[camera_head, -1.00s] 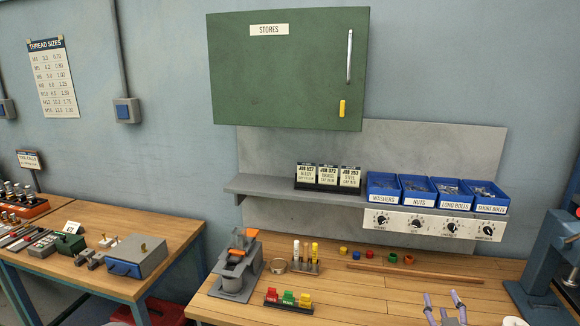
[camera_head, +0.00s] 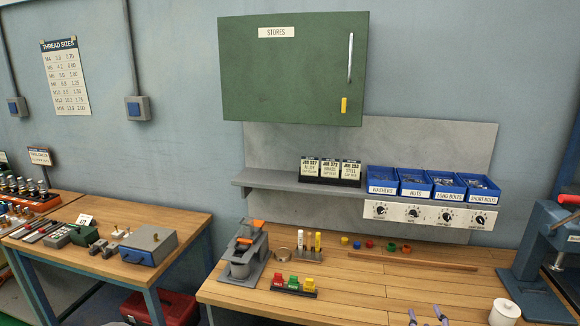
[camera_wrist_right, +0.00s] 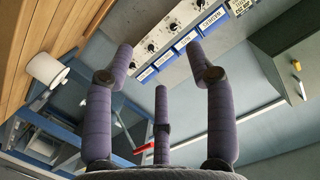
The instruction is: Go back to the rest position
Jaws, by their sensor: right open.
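My right gripper (camera_head: 428,314) shows only its fingertips at the bottom edge of the head view, over the front of the workbench (camera_head: 350,290). In the right wrist view my right gripper (camera_wrist_right: 160,60) has its purple padded fingers spread wide with nothing between them. It is open and empty. My left gripper is not in the head view.
A white canister (camera_head: 505,312) stands to the right of my right gripper, near a blue press (camera_head: 540,260). A wooden rod (camera_head: 412,261), small coloured parts, a grey clamp device (camera_head: 244,258) and coloured blocks (camera_head: 293,284) are on the bench. Blue bins (camera_head: 430,185) line the shelf.

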